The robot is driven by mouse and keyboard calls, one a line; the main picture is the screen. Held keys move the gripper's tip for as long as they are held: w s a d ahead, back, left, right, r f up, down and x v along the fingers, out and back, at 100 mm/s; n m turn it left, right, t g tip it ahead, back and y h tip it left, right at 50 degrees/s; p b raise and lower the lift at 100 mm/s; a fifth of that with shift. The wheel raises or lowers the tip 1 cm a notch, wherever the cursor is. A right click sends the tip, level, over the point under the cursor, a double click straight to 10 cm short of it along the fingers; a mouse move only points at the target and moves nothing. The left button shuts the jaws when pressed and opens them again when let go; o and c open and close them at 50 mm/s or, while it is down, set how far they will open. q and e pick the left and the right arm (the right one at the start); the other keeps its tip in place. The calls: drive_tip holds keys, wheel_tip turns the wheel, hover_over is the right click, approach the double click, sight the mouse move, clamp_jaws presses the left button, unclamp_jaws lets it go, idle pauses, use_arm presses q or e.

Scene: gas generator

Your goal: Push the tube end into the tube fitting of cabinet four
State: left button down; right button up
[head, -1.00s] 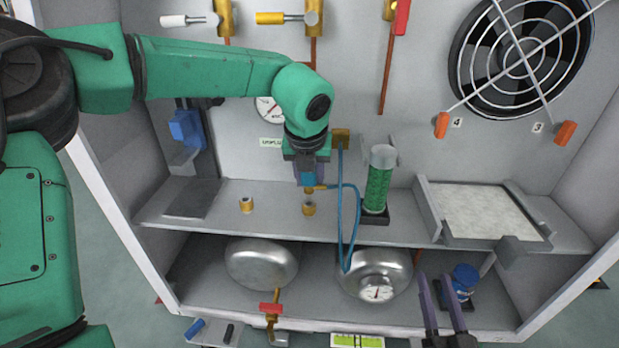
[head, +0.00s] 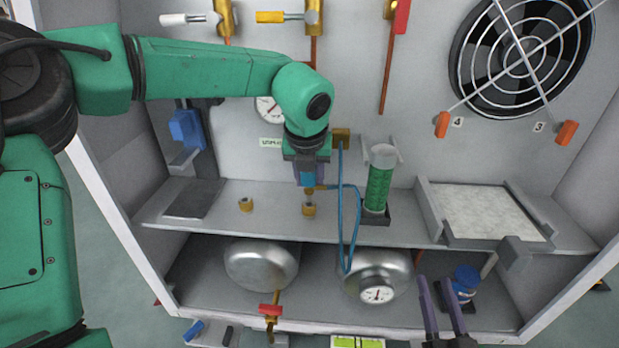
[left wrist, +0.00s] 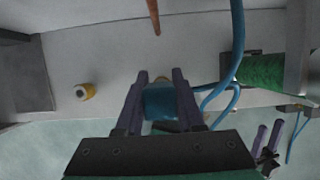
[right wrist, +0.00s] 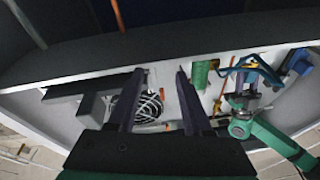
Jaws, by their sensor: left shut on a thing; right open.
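My left gripper (head: 308,180) is shut on the blue tube end (left wrist: 160,102), which points down over the shelf. Directly below it in the head view is a brass tube fitting (head: 308,209); the tube end's brass tip looks very close to it, but I cannot tell whether they touch. A second brass fitting (head: 246,204) stands to the left on the same shelf; it also shows in the left wrist view (left wrist: 86,91). The blue tube (head: 343,225) loops from the tube end and hangs in front of the shelf. My right gripper (head: 441,312) is open and empty at the lower right.
A green-filled clear cylinder (head: 378,180) stands just right of the tube. A framed tray (head: 490,212) sits further right. Two metal tanks (head: 261,264) are below the shelf, and a blue-capped jar (head: 465,280) is beside my right gripper. A fan (head: 522,48) is on the back wall.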

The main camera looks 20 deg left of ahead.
sight(310, 190)
use_arm(q)
drive_tip(key=shift+f+b, duration=1.45)
drive_tip(key=shift+f, duration=0.1)
drive_tip(key=shift+c, duration=2.2)
unclamp_jaws()
drive_tip(key=shift+r, duration=0.1)
drive_tip(key=p+v, duration=0.5)
drive_tip(key=v, duration=0.9)
drive_tip(key=shift+r, duration=0.15)
drive_tip(key=shift+s, duration=0.15)
